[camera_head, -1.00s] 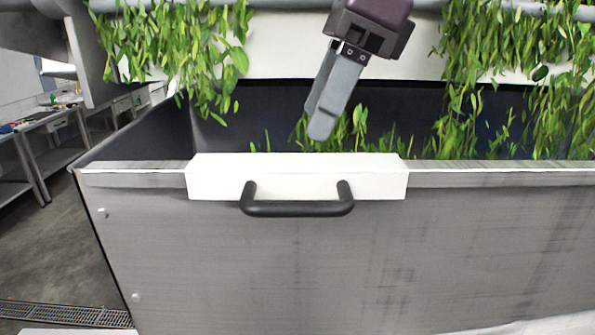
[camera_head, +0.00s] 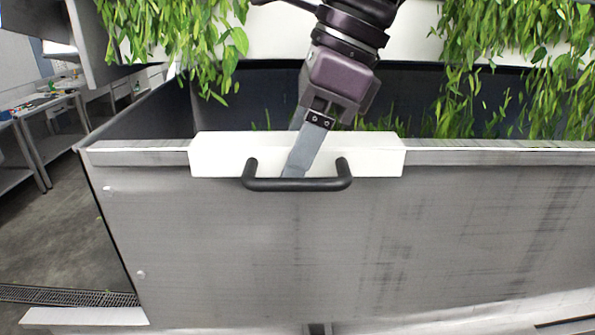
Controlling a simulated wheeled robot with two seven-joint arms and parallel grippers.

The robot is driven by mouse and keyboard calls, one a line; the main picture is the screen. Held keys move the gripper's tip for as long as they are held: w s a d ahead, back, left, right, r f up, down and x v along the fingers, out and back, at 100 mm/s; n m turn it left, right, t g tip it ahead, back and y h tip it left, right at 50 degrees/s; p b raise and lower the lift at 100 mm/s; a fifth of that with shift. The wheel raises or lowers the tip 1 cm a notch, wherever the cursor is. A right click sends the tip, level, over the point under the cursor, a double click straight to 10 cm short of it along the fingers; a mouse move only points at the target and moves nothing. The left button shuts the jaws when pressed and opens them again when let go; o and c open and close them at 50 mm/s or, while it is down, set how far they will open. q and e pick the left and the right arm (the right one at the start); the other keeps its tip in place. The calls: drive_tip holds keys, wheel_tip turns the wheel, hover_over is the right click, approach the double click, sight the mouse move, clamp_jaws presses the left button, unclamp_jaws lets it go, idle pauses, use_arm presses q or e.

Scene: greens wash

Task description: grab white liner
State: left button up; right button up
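The white liner (camera_head: 220,155) is a white block seated over the front rim of the grey metal tank, in the middle of the view. A black U-shaped handle (camera_head: 250,176) is fixed on its front face. My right gripper (camera_head: 292,172) comes down from the top, tilted, with its fingers in front of the liner. The visible fingertip reaches the handle bar and its end is hidden there. The fingers overlap from this side, so their gap and any grip on the handle cannot be told. My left gripper is not in view.
The tank's front wall (camera_head: 450,230) spans most of the view. Leafy greens (camera_head: 185,40) hang at upper left, and more greens (camera_head: 480,60) hang at the right, near my arm's level. Metal side tables (camera_head: 50,135) stand far left beyond open floor (camera_head: 50,235).

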drive_tip(key=c, duration=1.1)
drive_tip(key=shift+c, duration=0.2)
